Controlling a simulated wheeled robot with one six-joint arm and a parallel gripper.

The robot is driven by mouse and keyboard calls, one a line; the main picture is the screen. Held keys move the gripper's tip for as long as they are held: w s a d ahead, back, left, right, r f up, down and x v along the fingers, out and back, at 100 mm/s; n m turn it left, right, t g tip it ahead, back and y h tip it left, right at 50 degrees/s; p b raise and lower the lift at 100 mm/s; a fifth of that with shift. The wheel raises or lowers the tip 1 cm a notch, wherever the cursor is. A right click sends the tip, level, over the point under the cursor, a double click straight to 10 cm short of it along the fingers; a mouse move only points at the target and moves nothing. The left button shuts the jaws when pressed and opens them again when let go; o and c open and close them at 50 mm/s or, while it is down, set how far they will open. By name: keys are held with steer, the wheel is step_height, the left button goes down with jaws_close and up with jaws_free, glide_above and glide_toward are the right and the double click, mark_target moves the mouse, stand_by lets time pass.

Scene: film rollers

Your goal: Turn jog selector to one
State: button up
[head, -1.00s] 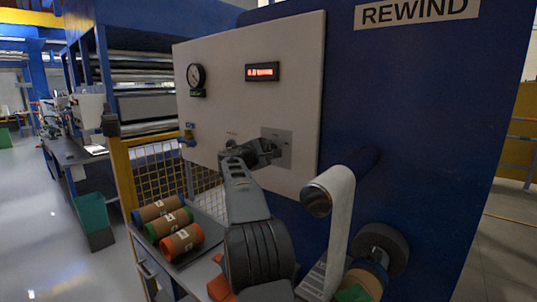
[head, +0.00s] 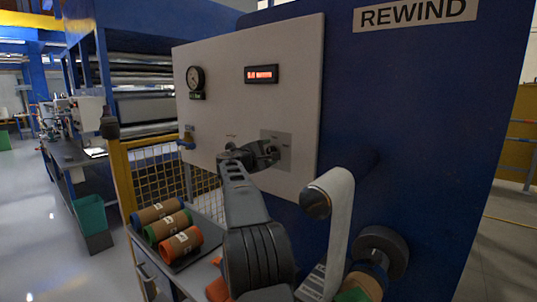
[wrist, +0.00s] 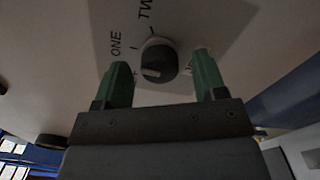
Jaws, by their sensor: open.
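The jog selector is a round dark knob (wrist: 158,52) on a grey plate (wrist: 100,45) in the wrist view. A pale line on the knob lies toward the lower left, below the tick beside the printed "ONE" (wrist: 116,44). A partly cut-off "TW" (wrist: 145,9) is printed farther up. My gripper (wrist: 163,63) is open, with one green finger on each side of the knob; I cannot tell whether they touch it. In the head view my gripper (head: 262,153) is at the grey plate (head: 284,150) and hides the knob.
The white panel (head: 230,75) also carries a gauge (head: 195,78) and a red-lit display (head: 261,74). A white-wrapped roller (head: 340,215) sticks out to the right of my arm. Several brown rolls (head: 180,244) lie on a tray at the left.

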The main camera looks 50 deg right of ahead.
steer(key=s+a+b, duration=0.1)
steer(key=a+b, duration=0.1)
steer(key=a, duration=1.1)
steer(key=shift+a, duration=0.25)
step_height(320, 180, down, 11)
steer(key=a+m+y, duration=0.1)
steer(key=a+y, duration=0.1)
steer(key=y, duration=0.3)
steer(key=s+a+f+m+y+p, duration=0.2)
steer(key=s+a+f+y, duration=0.3)
steer(key=a+f, duration=0.3)
steer(key=s+a+f+m+t+y+p, duration=0.1)
steer(key=s+a+y+p, duration=0.1)
steer(key=s+a+y, duration=0.2)
steer(key=s+a+f+m+t+y+p, duration=0.1)
steer(key=s+a+m+y+p, duration=0.1)
steer(key=s+a, duration=0.9)
steer(key=shift+a+f+y+p, duration=0.25)
steer(key=shift+a+y+p, duration=0.7)
steer(key=shift+a, duration=1.3)
